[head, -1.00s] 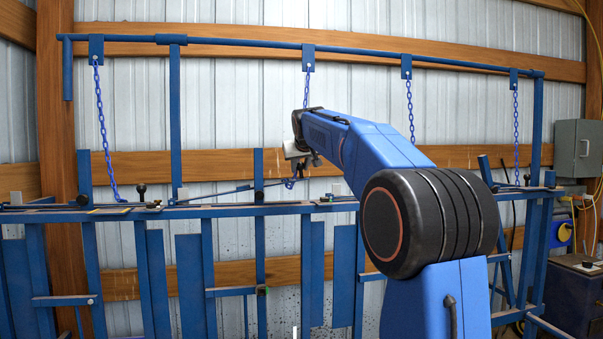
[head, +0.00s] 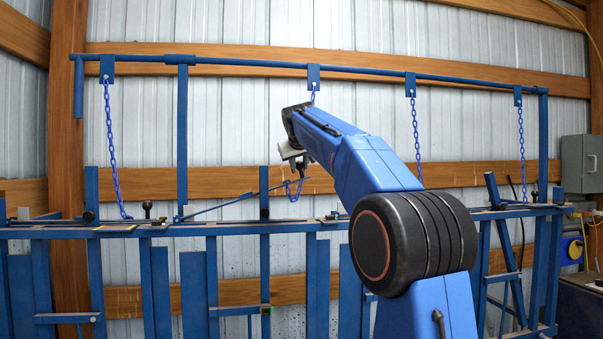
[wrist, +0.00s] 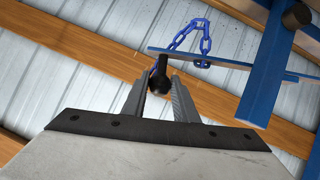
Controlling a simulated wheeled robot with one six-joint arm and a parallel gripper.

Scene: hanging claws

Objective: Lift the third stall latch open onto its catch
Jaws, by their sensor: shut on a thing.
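My gripper (head: 298,168) hangs at the end of my arm in front of the rail, in the middle of the head view. In the wrist view its two grey fingers (wrist: 158,95) are shut on a black knob (wrist: 157,80). The knob's stem joins a thin blue latch bar (wrist: 225,64). In the head view this latch bar (head: 235,201) slants up from its left end toward my gripper. A blue chain (wrist: 203,45) loops by the bar; its lower loop shows below my gripper (head: 293,188). My arm hides part of it. I cannot tell which part is the catch.
A blue upright post (wrist: 262,75) with a black peg (wrist: 297,15) stands right of the knob. Other chains hang at left (head: 111,150) and right (head: 415,125) from the blue top rail (head: 240,66). Another black knob (head: 147,207) stands at left.

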